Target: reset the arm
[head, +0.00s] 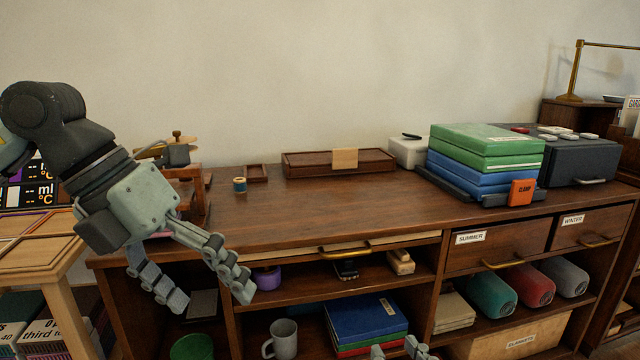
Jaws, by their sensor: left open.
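My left gripper (209,296) hangs in front of the left part of the wooden cabinet, its arm coming in from the upper left. Its two fingers are spread wide, with nothing between them, and point down and to the right. They overlap the cabinet's front edge and left shelves in the head view. Small grey parts of my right gripper (398,350) show at the bottom edge, in front of the lower shelf; the rest of it is out of view.
The cabinet top (300,215) is largely clear in the middle. A thread spool (240,185), a wooden box (310,165) and a stack of green and blue cases (485,150) stand on it. A mug (284,340) and books (365,318) are on the shelf below.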

